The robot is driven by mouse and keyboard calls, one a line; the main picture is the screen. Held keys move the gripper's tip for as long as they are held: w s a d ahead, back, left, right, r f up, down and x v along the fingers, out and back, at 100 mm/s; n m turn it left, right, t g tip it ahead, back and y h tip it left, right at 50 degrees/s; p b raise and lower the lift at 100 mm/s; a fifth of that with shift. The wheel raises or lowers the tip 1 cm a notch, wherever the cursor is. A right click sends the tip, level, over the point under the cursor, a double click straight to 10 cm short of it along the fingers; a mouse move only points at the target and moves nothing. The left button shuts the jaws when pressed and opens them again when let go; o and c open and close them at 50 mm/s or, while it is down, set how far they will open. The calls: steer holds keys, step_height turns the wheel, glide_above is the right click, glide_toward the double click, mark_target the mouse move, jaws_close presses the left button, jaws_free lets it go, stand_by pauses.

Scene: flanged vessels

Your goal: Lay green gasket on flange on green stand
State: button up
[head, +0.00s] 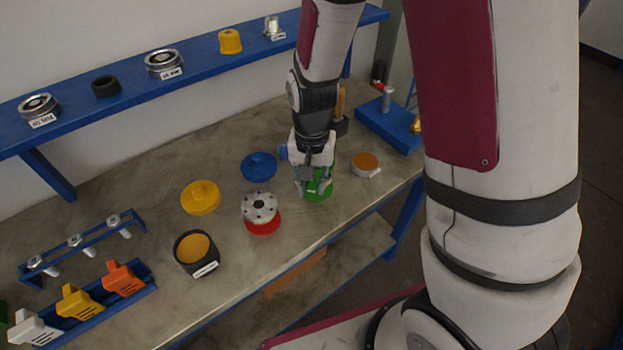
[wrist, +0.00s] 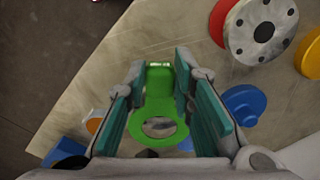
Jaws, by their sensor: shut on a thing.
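The green gasket (wrist: 160,135) is a flat ring with a raised tab, seen in the wrist view between the teal finger pads. My gripper (wrist: 160,88) is shut on its tab, with the ring reaching toward the bottom of the picture. In the head view my gripper (head: 315,182) is low over a green round piece (head: 320,192) near the table's right front. The fingers hide much of it, so I cannot tell gasket from green stand there. The flange on the green stand is not clearly visible.
A grey flange (head: 259,206) sits on a red stand (head: 263,228) left of my gripper. An orange-topped round container (head: 365,163) is close on the right. A blue shelf (head: 200,52) runs behind.

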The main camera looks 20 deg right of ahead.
steer(key=shift+f+b, duration=0.6)
steer(key=shift+f, duration=0.95)
steer(key=o, duration=1)
steer(key=shift+r, duration=0.1)
step_height(320, 180, up, 11)
steer(key=shift+f, duration=0.2)
steer(key=s+d+r+n+t, duration=0.1)
steer(key=s+r+t, duration=0.1)
steer(key=s+r, duration=0.2)
steer(key=s+d+r+n+t, duration=0.1)
steer(key=s+r+n, duration=0.1)
steer(key=s+r, duration=0.3)
steer(key=s+d+r+n+t, duration=0.2)
steer(key=s+r, duration=0.3)
steer(key=r, duration=0.5)
steer(key=shift+t, duration=0.3)
